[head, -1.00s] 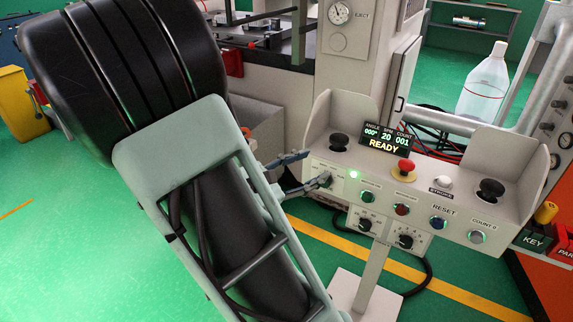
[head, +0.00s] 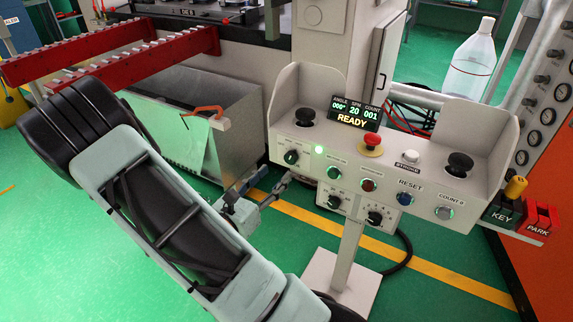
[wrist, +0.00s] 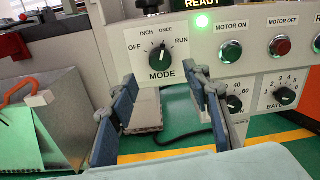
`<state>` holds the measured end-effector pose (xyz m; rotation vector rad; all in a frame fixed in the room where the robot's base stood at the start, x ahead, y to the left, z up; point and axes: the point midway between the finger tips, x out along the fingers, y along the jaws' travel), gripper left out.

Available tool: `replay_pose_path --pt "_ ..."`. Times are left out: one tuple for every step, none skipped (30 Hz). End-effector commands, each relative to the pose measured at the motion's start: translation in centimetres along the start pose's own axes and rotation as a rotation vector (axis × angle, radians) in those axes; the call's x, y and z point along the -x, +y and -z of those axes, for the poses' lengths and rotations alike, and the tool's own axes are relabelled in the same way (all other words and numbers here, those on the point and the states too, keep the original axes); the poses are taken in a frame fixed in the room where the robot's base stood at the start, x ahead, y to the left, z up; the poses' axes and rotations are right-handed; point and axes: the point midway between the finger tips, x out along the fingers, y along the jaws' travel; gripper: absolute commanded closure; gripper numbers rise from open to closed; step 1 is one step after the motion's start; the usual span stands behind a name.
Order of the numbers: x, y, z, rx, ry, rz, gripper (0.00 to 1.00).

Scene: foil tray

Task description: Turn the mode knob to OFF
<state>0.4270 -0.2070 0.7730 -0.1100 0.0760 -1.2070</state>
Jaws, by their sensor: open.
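The mode knob (wrist: 162,54) is a dark round knob on a white plate marked OFF, INCH, ONCE and RUN. Its white pointer line stands nearly upright, leaning slightly right toward ONCE; OFF is at the plate's left. In the head view the knob (head: 291,157) is at the left end of the control box's front. My gripper (wrist: 160,80) is open and empty, with its two blue-grey fingers apart below the knob and not touching it. In the head view my gripper (head: 277,179) is below and left of the knob.
A lit green lamp (wrist: 203,20) and the MOTOR ON button (wrist: 231,51) are right of the knob. The control box (head: 420,195) stands on a post. A grey bin (head: 205,125) is left of it. Red rails (head: 120,65) run above the bin.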

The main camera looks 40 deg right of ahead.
Motion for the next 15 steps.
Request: replay_pose_path --pt "-1.1 -0.1 0.1 -0.002 0.0 0.006 0.56" --pt "-1.7 -0.2 0.1 -0.002 0.0 0.006 0.56" --pt "-2.5 -0.1 0.1 -0.003 -0.001 0.004 0.56" --pt "-3.0 -0.1 0.1 -0.003 -0.001 0.006 0.56" --pt "-3.5 -0.1 0.1 -0.002 0.0 0.004 0.56" --pt "-4.2 -0.1 0.1 -0.002 0.0 0.005 0.56" --pt "-4.6 -0.1 0.1 -0.002 0.0 0.004 0.56" --pt "-5.0 -0.1 0.1 -0.002 0.0 0.004 0.56" --pt "-5.5 -0.1 0.1 -0.002 -0.001 0.003 0.56" --pt "-5.8 0.0 0.1 -0.002 -0.001 0.002 0.56" --pt "-6.0 -0.1 0.1 -0.002 0.0 0.003 0.56" --pt "-6.3 -0.1 0.1 -0.002 0.0 0.002 0.56" --pt "-6.5 0.0 0.0 -0.001 0.001 0.001 0.56" --pt "-6.6 0.0 0.0 -0.001 0.001 0.001 0.56" --pt "-6.7 0.0 0.0 -0.001 0.001 0.0 0.56"
